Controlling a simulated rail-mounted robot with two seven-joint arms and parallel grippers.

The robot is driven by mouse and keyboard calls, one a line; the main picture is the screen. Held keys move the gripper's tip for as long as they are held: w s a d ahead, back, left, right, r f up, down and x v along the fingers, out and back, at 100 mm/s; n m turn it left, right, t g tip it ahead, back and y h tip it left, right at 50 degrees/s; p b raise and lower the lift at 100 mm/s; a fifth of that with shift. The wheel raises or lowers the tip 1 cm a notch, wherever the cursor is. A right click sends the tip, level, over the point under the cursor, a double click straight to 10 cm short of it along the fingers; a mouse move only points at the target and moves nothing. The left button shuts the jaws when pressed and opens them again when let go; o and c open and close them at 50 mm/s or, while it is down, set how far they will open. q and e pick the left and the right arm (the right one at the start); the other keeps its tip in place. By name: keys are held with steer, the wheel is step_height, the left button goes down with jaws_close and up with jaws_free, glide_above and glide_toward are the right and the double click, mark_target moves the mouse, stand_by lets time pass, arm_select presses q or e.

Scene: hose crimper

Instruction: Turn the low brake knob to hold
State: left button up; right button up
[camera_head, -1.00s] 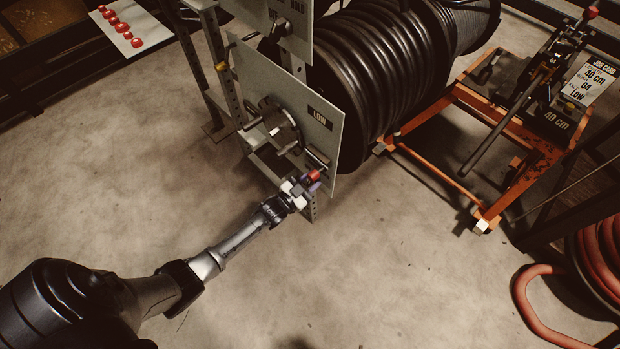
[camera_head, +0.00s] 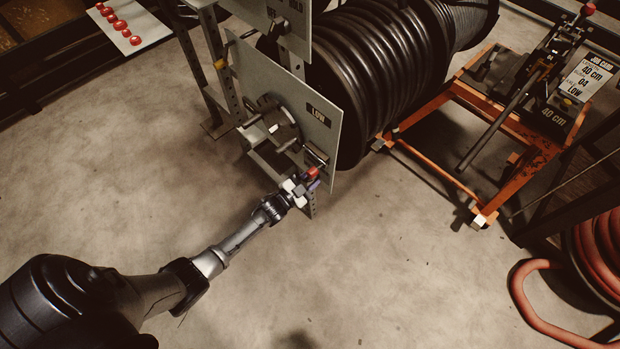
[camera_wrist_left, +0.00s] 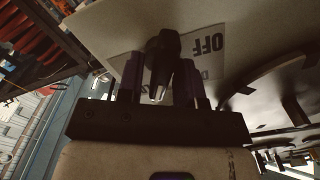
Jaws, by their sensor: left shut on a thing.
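The low brake panel (camera_head: 318,134) is the pale plate marked LOW at the lower front of the reel stand. My left gripper (camera_head: 303,189) is at its bottom corner, close to a red piece (camera_head: 312,173). In the left wrist view, the low brake knob (camera_wrist_left: 162,60) is a dark, tapered lever standing between my two fingers. My left gripper (camera_wrist_left: 158,88) is shut on it. An OFF label (camera_wrist_left: 207,43) shows upside down on the plate beside the knob; other lettering is partly hidden. My right gripper is not in view.
A large black hose reel (camera_head: 380,70) is behind the panel. An upper panel (camera_head: 290,25) with its own knob is above. An orange crimper cart (camera_head: 510,170) stands at right, with a red hose coil (camera_head: 540,300) nearer. The floor in front is clear.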

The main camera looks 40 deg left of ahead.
arm_select(q)
steer(key=o, duration=0.6)
steer(key=s+a+p, duration=0.1)
steer(key=s+p, duration=0.3)
steer(key=s, duration=0.9)
steer(key=shift+s+a+p, duration=0.15)
steer(key=shift+s+p, duration=0.25)
